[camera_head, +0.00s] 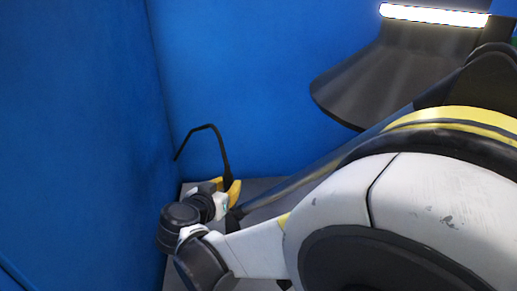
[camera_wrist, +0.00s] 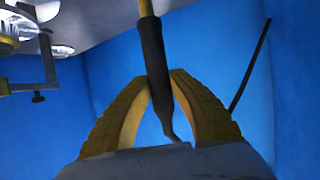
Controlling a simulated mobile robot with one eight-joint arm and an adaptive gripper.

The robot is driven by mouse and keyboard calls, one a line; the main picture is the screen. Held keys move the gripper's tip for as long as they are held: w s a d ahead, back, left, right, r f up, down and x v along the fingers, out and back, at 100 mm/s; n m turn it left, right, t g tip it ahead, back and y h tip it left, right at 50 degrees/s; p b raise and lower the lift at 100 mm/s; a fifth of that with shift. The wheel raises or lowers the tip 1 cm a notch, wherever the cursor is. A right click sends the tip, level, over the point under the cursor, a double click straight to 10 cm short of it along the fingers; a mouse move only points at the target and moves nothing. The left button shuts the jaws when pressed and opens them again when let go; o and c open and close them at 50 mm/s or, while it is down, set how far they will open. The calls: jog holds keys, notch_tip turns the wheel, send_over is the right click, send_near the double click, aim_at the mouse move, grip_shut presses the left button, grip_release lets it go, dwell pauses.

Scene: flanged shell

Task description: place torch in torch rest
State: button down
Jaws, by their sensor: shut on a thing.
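The torch (camera_wrist: 154,62) is a dark tube with a yellow upper part and a thin bent tip. It shows in the wrist view between the two yellow fingers of my gripper (camera_wrist: 160,82), which is shut on it. In the head view my gripper (camera_head: 228,190) is low, left of the middle, with its yellow fingers partly visible. I cannot make out the torch there with certainty. A thin black bent rod (camera_head: 207,127) rises beside the fingers and bends left; I cannot tell whether it belongs to the torch rest. No torch rest is clearly recognisable.
Blue walls (camera_head: 245,60) close in at the left and back. A grey surface (camera_head: 262,186) lies behind my gripper. A dark hood (camera_head: 365,80) with a bright light strip hangs at the upper right. A dark thin rod (camera_wrist: 250,65) stands right of the fingers in the wrist view.

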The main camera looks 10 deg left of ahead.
notch_tip(320, 180, down, 6)
jog(key=shift+f+b, duration=0.1)
jog(key=shift+b, duration=0.95)
jog(key=shift+f, duration=0.15)
jog(key=c, duration=1.3)
grip_release()
jog(key=shift+r, duration=0.3)
jog(key=p+v, duration=0.3)
jog(key=v, duration=0.9)
jog(key=shift+f, duration=0.1)
